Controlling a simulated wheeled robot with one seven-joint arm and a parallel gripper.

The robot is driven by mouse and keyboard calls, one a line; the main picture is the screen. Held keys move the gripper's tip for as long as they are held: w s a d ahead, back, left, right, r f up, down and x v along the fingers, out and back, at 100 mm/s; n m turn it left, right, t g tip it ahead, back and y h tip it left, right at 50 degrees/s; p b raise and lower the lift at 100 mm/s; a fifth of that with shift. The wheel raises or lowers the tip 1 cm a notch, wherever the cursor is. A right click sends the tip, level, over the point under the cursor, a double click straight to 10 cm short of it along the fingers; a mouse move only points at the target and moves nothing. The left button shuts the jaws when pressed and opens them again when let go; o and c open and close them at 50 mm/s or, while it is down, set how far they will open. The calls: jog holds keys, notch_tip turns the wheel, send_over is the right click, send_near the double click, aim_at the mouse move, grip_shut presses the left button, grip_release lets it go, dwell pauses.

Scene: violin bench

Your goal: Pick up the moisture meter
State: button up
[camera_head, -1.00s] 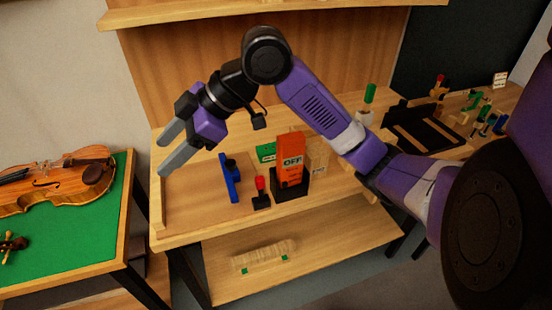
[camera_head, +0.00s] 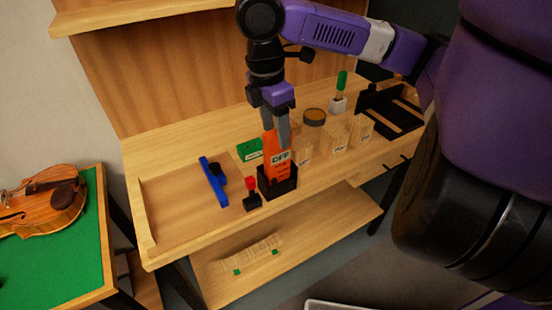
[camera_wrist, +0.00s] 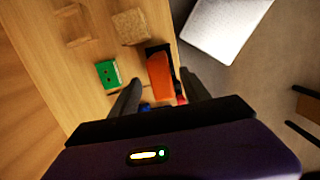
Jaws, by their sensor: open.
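The moisture meter (camera_head: 278,166) is an orange upright body with a white "OFF" label, standing in a black holder (camera_head: 278,188) near the front edge of the bench. My gripper (camera_head: 276,128) points down at the meter's top, with its grey fingers open. The fingers hide part of the meter's upper end in the head view. In the wrist view the orange meter (camera_wrist: 160,76) lies beyond and between the two dark fingers (camera_wrist: 160,92), apart from both as far as I can see. I cannot tell the exact height gap.
A green box (camera_head: 250,149) is behind. Wooden blocks (camera_head: 334,139) and a round dark-topped jar (camera_head: 315,117) stand to the right.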

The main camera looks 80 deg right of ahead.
aim_at(277, 162)
jog(key=shift+s+d+f, duration=0.1)
jog(key=shift+s+f, duration=0.1)
jog(key=shift+f, duration=0.95)
jog(key=shift+s+d+f, duration=0.1)
jog(key=shift+s+f, duration=0.05)
jog(key=shift+f, duration=1)
grip_shut()
